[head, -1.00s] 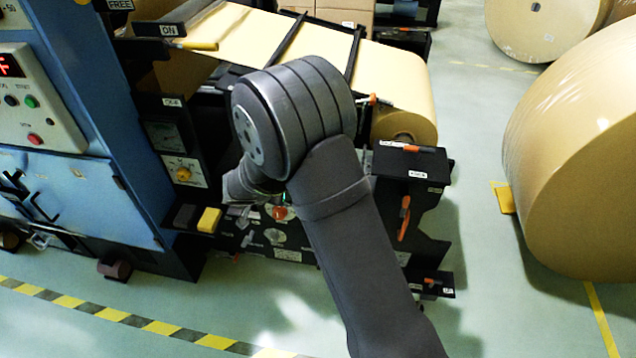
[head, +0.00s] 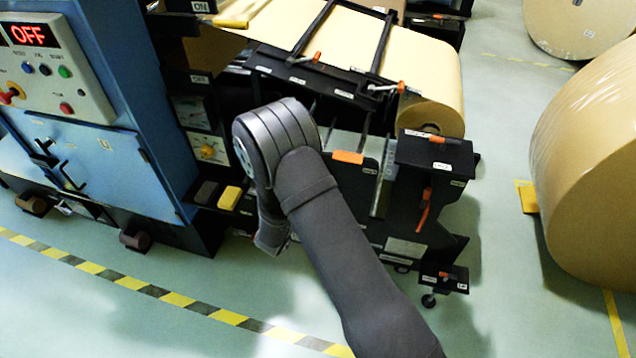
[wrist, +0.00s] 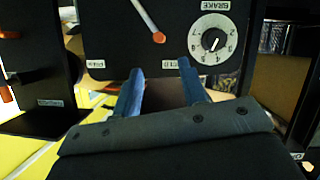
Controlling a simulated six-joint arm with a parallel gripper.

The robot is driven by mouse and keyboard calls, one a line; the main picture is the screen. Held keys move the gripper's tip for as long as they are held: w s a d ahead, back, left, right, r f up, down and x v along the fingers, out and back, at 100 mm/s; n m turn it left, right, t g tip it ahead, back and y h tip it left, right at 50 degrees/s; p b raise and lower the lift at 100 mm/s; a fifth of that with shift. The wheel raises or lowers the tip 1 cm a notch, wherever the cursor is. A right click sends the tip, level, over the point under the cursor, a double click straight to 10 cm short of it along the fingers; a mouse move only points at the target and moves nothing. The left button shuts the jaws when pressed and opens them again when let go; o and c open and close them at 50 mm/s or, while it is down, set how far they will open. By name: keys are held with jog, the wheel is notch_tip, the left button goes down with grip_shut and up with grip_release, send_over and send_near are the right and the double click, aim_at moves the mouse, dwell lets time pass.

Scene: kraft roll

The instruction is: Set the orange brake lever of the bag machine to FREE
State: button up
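In the head view my arm hides the fingers. An orange lever (head: 424,210) hangs on the machine's black right side; I cannot tell if it is the same lever. No FREE label is readable.
The blue cabinet (head: 105,185) with a red OFF display (head: 33,34) stands left. Other orange handles show on the machine, one on its black box top (head: 438,138). A large kraft roll (head: 590,170) stands right. Open floor lies in front, with a striped line (head: 175,299).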

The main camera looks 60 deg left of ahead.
jog(key=x, duration=1.3)
grip_shut()
